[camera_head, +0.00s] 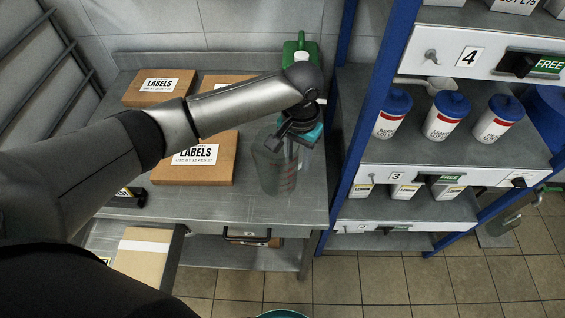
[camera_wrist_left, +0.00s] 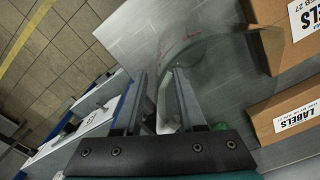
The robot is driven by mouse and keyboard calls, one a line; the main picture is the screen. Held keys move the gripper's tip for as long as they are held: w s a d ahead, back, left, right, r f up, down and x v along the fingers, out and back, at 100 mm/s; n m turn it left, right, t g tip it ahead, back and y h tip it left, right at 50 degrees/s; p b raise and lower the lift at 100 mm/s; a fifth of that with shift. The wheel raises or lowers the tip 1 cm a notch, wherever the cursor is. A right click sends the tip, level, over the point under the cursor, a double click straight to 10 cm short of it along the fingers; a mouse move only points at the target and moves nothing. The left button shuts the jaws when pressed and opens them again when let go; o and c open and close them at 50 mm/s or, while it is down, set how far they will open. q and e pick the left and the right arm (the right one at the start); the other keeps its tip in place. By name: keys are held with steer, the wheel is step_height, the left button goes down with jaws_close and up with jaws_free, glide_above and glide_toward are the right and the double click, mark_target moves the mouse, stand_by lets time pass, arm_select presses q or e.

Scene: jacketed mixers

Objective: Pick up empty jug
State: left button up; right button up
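The empty jug (camera_head: 274,168) is clear and grey-tinted with red markings. It stands upright on the steel table, near its right end. My left gripper (camera_head: 297,135) is over the jug's upper right side and hides part of it. In the left wrist view the jug (camera_wrist_left: 205,62) lies just beyond the fingertips. The two fingers of my left gripper (camera_wrist_left: 158,78) are apart, with a pale, see-through part of the jug, seemingly its handle, between them. I cannot make out firm contact. My right gripper is not in view.
A green jug (camera_head: 299,48) stands behind my left wrist. Boxes of labels (camera_head: 205,172) lie left of the jug. A blue-framed shelf (camera_head: 362,120) with several white tubs (camera_head: 447,118) rises close on the right. An open drawer (camera_head: 172,262) sticks out at the lower left.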

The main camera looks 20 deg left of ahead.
arm_select(q)
step_height(320, 180, down, 3)
steer(key=shift+r, duration=0.2)
jaws_close()
steer(key=shift+r, duration=0.1)
stand_by(1.2)
